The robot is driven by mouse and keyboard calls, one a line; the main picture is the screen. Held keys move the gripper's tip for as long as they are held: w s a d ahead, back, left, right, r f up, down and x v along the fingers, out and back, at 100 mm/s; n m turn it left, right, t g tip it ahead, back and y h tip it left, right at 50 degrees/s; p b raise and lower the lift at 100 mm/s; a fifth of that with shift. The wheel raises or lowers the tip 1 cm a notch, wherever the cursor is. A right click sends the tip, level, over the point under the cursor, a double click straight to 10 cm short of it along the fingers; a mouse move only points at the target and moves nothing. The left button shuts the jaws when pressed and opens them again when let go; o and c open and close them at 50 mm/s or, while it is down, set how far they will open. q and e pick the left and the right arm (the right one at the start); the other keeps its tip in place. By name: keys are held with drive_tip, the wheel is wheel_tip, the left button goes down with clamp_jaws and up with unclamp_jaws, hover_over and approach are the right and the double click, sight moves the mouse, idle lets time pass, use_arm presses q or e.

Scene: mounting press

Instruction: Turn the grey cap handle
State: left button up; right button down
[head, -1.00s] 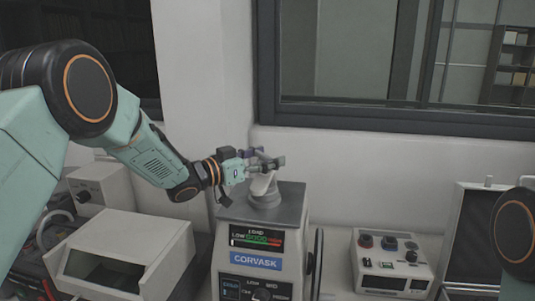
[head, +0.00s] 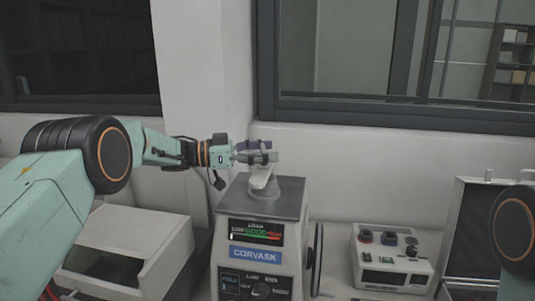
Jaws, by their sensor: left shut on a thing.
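The mounting press (head: 262,233), a grey machine marked CORVASK, stands in the lower middle of the head view. The grey cap handle (head: 262,179) stands on the round cap on top of the press. My left gripper (head: 262,152) reaches in from the left, level, and is shut on the upper part of the cap handle. Its fingers hide part of the handle. My right gripper is out of view; only part of my right arm shows at the right edge.
A white box with an open front (head: 125,250) stands left of the press. A small control box (head: 392,258) with buttons and an open dark case (head: 470,230) stand to the right. A wall and window are behind.

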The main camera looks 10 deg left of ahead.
use_arm(q)
drive_tip(key=shift+a+r, duration=0.1)
drive_tip(key=shift+a, duration=0.1)
idle(0.5)
drive_tip(key=o, duration=1.2)
drive_tip(key=shift+s+a+r, duration=0.1)
drive_tip(key=shift+s+a, duration=0.1)
drive_tip(key=shift+a, duration=0.15)
drive_tip(key=shift+w+d, duration=0.15)
drive_tip(key=shift+d, duration=0.25)
drive_tip(key=v, duration=1.2)
drive_tip(key=shift+a, duration=0.15)
